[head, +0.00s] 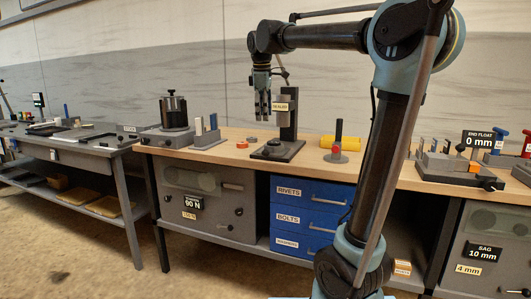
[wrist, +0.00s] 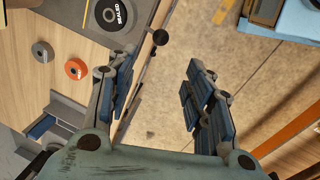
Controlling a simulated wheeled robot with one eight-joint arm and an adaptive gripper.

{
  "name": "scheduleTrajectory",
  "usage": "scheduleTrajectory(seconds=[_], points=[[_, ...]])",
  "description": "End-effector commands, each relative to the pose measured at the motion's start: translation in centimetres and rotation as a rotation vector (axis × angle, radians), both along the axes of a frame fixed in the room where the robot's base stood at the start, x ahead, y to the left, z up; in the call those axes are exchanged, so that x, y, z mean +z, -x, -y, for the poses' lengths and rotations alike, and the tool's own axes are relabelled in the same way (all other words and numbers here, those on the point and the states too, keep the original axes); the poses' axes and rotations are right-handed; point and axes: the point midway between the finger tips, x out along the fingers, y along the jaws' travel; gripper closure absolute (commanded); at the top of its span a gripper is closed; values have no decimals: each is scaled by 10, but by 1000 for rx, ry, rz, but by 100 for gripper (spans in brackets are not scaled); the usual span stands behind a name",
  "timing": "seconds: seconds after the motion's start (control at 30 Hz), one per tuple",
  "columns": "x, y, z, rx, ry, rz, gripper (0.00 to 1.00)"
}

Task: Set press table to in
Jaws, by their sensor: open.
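The press (head: 286,125), a dark column on a flat grey base with a label reading like "SEALER", stands on the wooden bench. A round dark pad (head: 273,144), perhaps the press table, sits low at its front; I cannot tell whether it is in or out. In the wrist view a black disc (wrist: 112,14) marked "SEALED" lies on the grey base. A small black knob (wrist: 160,37) stands out from the base's side. My gripper (head: 262,108) hangs point-down near the column. In the wrist view its fingers (wrist: 162,62) are apart and empty, with the knob showing beyond their gap.
Orange (wrist: 76,69) and grey (wrist: 42,50) rings lie on the wood beside the press. Blue drawers (head: 308,205) are below. Open floor (wrist: 230,70) fronts the bench.

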Motion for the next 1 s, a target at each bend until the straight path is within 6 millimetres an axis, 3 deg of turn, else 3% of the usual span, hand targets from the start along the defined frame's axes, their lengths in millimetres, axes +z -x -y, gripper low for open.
scheduleTrajectory(seconds=[0.7, 1.0], points=[[-120, -23, 4, -4, -1, 1, 53], [-154, -29, 5, -4, -1, 1, 53]])
